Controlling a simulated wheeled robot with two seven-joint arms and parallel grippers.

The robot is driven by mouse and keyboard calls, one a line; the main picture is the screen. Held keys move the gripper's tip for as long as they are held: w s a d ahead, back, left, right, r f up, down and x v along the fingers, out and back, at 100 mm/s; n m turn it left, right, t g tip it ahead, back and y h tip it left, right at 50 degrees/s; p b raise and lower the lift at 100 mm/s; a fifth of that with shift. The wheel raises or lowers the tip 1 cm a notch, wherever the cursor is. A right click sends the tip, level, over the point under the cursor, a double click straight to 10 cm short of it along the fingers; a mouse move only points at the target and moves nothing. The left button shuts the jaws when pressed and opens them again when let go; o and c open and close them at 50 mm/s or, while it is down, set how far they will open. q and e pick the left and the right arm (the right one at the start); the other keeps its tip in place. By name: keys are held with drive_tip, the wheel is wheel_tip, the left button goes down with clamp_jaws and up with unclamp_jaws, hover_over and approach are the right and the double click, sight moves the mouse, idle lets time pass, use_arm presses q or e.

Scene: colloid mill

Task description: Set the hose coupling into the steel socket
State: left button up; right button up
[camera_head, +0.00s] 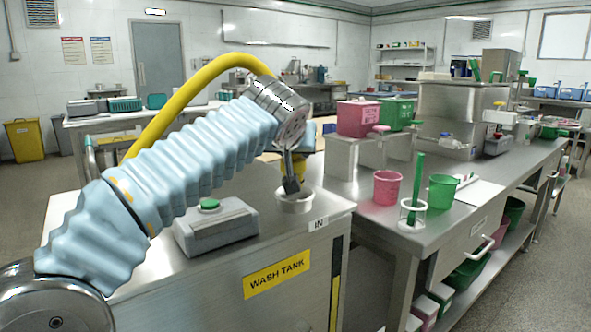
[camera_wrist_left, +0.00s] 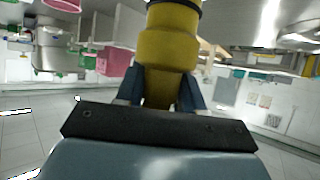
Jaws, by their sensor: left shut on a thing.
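The yellow hose coupling (camera_wrist_left: 167,45) stands between the dark fingers of my left gripper (camera_wrist_left: 158,95) in the left wrist view. The gripper is shut on it. In the head view my left gripper (camera_head: 291,186) points down at the steel socket (camera_head: 295,204), a short round cup on the wash tank's top near its right edge. A little of the yellow coupling (camera_head: 301,168) shows behind the gripper there. Its lower end is hidden, so I cannot tell whether it is above or inside the socket. My right gripper is out of view.
A yellow hose (camera_head: 185,92) arches behind my left arm. A grey box with a green button (camera_head: 209,204) sits on the wash tank (camera_head: 300,245), left of the socket. A steel bench to the right holds a pink cup (camera_head: 387,187), a green cup (camera_head: 442,191) and bins.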

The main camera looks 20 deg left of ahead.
sight(295, 168)
use_arm(q)
drive_tip(key=f, duration=0.2)
drive_tip(key=w+f+b, duration=0.1)
drive_tip(key=f, duration=0.1)
drive_tip(key=shift+w+f, duration=0.15)
drive_tip(key=shift+f, duration=0.1)
drive_tip(key=shift+f, duration=0.15)
drive_tip(key=o, duration=1.1)
drive_tip(key=shift+o, duration=0.2)
drive_tip(key=shift+s+r, duration=0.25)
drive_tip(key=shift+r, duration=0.05)
drive_tip(key=b+v, duration=0.1)
drive_tip(key=v, duration=1)
drive_tip(key=shift+s, duration=0.25)
drive_tip(key=shift+d+r, duration=0.1)
